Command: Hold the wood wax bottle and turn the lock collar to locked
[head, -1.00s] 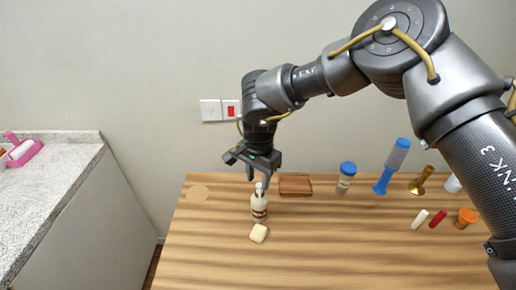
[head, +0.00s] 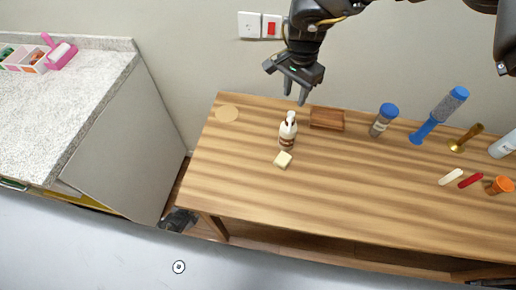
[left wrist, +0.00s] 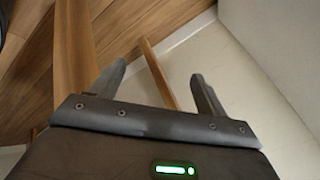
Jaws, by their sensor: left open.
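The wood wax bottle (head: 288,134) stands upright on the wooden table, cream-coloured with a brown label band and a white pump top. Its lock collar is too small to read. My right gripper (head: 295,97) is just above the bottle top, fingers pointing down, apart and empty. In the left wrist view my left gripper (left wrist: 158,75) is open and empty beside wooden table parts, above the pale floor. A dark shape below the table's left front edge in the head view appears to be this gripper (head: 180,220). The bottle is not in the left wrist view.
A pale yellow block (head: 283,159) lies just in front of the bottle. A blue-capped jar (head: 383,120) and several other items stand farther right. The table's front left is clear. A stone-topped counter (head: 85,85) stands left.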

